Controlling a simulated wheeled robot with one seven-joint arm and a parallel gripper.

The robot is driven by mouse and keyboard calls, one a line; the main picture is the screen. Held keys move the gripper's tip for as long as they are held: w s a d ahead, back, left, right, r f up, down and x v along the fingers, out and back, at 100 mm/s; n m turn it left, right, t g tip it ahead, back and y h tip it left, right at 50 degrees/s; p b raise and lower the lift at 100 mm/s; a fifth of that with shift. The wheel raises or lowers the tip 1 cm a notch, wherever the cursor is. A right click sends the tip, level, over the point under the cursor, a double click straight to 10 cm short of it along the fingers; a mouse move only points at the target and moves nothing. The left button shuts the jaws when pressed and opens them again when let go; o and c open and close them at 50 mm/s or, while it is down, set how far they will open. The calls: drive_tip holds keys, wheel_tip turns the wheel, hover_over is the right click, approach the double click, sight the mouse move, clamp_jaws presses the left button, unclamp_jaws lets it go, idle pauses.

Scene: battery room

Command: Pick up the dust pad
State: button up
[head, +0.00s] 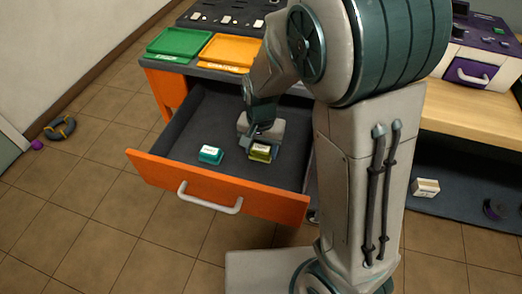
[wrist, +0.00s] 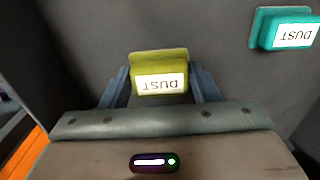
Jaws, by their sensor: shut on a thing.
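A yellow-olive dust pad (head: 260,152) with a white label is in the open drawer. In the wrist view the dust pad (wrist: 159,72) shows the word DUST, upside down, between the two fingers. My gripper (head: 262,138) reaches down into the drawer and is shut on this yellow pad; in the wrist view my gripper (wrist: 160,88) has a finger on each side of it. I cannot tell whether the pad is clear of the drawer floor. A teal dust pad (head: 210,154) lies to its left in the drawer; it also shows in the wrist view (wrist: 284,28) at upper right.
The orange-fronted drawer (head: 160,174) is pulled out, with bare floor around the pads. A green tray (head: 180,42) and an orange tray (head: 228,51) stand on the top above. A white block (head: 425,187) lies on a low shelf at right.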

wheel_tip(320, 180, up, 2)
drive_tip(key=shift+r, duration=0.2)
drive_tip(key=w+d+r+p, duration=0.1)
drive_tip(key=w+d+r, duration=0.1)
drive_tip(key=d+r, duration=0.4)
drive_tip(key=d, duration=0.5)
drive_tip(key=shift+d, duration=0.3)
drive_tip(key=shift+r, duration=0.1)
drive_tip(key=o, duration=0.4)
drive_tip(key=shift+c, duration=1.6)
drive_tip(key=shift+r+p, duration=0.15)
drive_tip(key=shift+p, duration=0.3)
